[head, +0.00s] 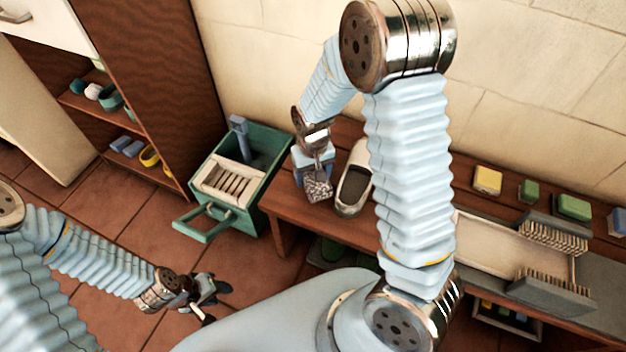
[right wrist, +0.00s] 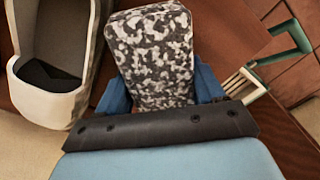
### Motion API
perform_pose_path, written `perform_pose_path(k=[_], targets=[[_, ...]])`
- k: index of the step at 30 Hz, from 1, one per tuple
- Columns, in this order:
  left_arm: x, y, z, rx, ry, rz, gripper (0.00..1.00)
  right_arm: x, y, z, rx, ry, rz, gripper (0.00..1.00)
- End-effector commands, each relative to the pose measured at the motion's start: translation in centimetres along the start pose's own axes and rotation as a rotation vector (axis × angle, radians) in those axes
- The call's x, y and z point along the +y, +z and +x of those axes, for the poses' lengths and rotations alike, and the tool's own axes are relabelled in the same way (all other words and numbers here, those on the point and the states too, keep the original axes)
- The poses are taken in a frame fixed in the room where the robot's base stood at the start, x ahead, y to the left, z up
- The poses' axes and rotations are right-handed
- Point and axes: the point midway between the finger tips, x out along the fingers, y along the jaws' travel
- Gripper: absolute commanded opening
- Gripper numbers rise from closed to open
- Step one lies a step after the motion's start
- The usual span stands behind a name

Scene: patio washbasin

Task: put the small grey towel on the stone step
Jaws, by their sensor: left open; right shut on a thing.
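A small grey-and-white mottled block-shaped bundle, which looks like the folded grey towel (head: 318,188), is held in my right gripper (head: 316,170). In the right wrist view the towel (right wrist: 153,60) sits between the blue fingers. It is over the left end of the wooden bench (head: 283,207); I cannot tell whether it touches the bench. My left gripper (head: 205,295) is open and empty above the tiled floor. I cannot surely pick out the stone step; a grey slab (head: 604,268) shows at the far right.
A white shoe-like vessel with a dark inside (head: 354,182) stands just right of the towel; it also shows in the right wrist view (right wrist: 55,50). A green crate (head: 268,190) stands left of the bench. Brushes (head: 552,236), sponges (head: 488,180) and a pale tray (head: 490,240) are at right.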

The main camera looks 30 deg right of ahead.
Motion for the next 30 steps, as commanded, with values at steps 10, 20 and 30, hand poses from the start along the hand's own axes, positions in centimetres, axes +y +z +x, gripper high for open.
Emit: perform_pose_path(k=[10, 20, 30], targets=[[-0.1, 0.0, 0.2, 0.0, 0.0, -0.001, 0.43, 0.0, 0.2, 2.7, -0.002, 0.001, 0.0, 0.31], [-0.2, 0.0, 0.5, 0.001, -0.001, -0.001, 0.43, 0.0, 0.2, 3.0, -0.002, 0.001, 0.0, 0.83], [-0.2, 0.0, 0.4, 0.001, -0.001, -0.001, 0.43, 0.0, 0.2, 2.9, -0.002, 0.001, 0.0, 0.93]])
